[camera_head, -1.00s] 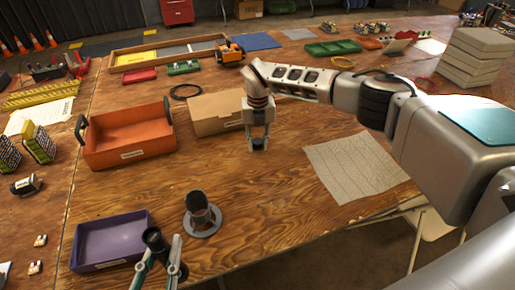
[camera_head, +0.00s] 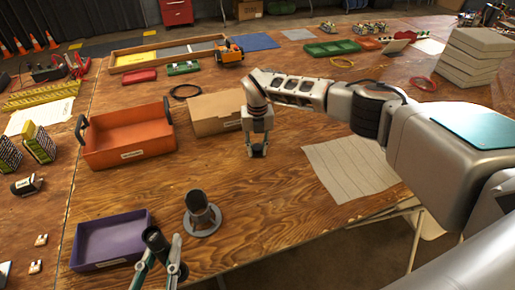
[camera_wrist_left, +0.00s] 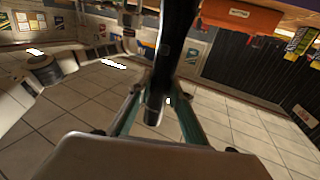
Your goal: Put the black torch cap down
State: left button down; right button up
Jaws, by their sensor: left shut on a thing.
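My left gripper (camera_head: 158,265) is at the bottom of the head view, its fingers shut around a long black torch-like piece (camera_head: 155,240). In the left wrist view the black piece (camera_wrist_left: 176,45) stands up between the left fingers (camera_wrist_left: 157,105). My right gripper (camera_head: 257,150) points down, low over the bare wood in the middle of the table. Something dark shows at its fingertips; it may be the black torch cap, but it is too small to tell. Whether the right fingertips touch the table is unclear.
A dark cylinder in a round grey stand (camera_head: 203,228) is just right of my left gripper. A purple tray (camera_head: 82,268) is to its left. An orange bin (camera_head: 130,158) and a cardboard box (camera_head: 215,128) lie behind. White paper (camera_head: 350,168) is right of bare wood.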

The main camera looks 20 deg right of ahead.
aim_at(257, 147)
jog(key=shift+o, duration=1.3)
jog(key=shift+s+f, duration=0.25)
jog(key=shift+f, duration=0.35)
pick_arm(q)
jog(key=shift+w+f, duration=0.1)
jog(key=shift+w, duration=0.1)
pick_arm(e)
jog(key=shift+w+f, duration=0.1)
notch_tip(257, 147, up, 14)
jog(key=shift+w+f, duration=0.15)
